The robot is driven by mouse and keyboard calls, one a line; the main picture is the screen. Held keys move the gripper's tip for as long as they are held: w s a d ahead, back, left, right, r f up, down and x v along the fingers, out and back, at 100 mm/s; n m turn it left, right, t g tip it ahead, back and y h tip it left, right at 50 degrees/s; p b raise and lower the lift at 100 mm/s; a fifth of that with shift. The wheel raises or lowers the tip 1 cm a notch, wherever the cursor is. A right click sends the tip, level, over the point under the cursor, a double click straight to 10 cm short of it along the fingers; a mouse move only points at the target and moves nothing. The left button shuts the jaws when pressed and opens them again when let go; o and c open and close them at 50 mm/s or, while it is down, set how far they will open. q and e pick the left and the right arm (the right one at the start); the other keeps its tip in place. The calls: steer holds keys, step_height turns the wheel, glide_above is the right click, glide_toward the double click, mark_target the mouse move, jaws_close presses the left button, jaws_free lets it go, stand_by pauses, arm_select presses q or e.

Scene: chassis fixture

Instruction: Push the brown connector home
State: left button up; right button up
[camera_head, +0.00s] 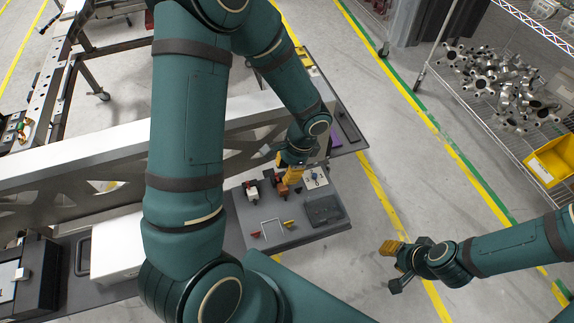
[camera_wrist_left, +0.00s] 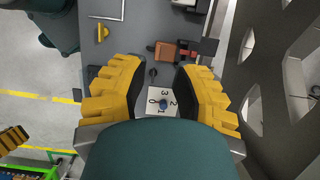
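The brown connector (camera_wrist_left: 165,52) shows in the left wrist view on the grey board, beyond my left fingertips. Its right side is close to a dark block (camera_wrist_left: 208,47); I cannot tell how far it is seated. In the head view the connector (camera_head: 281,191) is partly hidden by my left gripper (camera_head: 289,175). In the left wrist view the left gripper (camera_wrist_left: 160,90) has its two yellow fingers spread, with nothing held between them. My right gripper (camera_head: 392,265) hangs over the floor at the right, apart from the board; its finger opening is unclear.
The grey board (camera_head: 240,222) also carries a red-and-white part (camera_head: 251,190), a pale handle (camera_head: 272,229), a dark panel (camera_head: 325,210) and a numbered dial plate (camera_wrist_left: 171,109). A metal frame wall (camera_wrist_left: 284,30) stands close beside the left gripper. Open floor lies to the right.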

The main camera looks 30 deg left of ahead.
mark_target(285, 189)
arm_select(q)
step_height(285, 189, down, 8)
steer(key=b, duration=0.6)
steer(key=shift+r, duration=0.15)
steer(key=shift+f, duration=0.35)
steer(key=shift+r, duration=0.1)
jaws_close()
steer(key=shift+w+a, duration=0.95)
steer(key=shift+a, duration=0.15)
steer(key=shift+c, duration=2.2)
jaws_free()
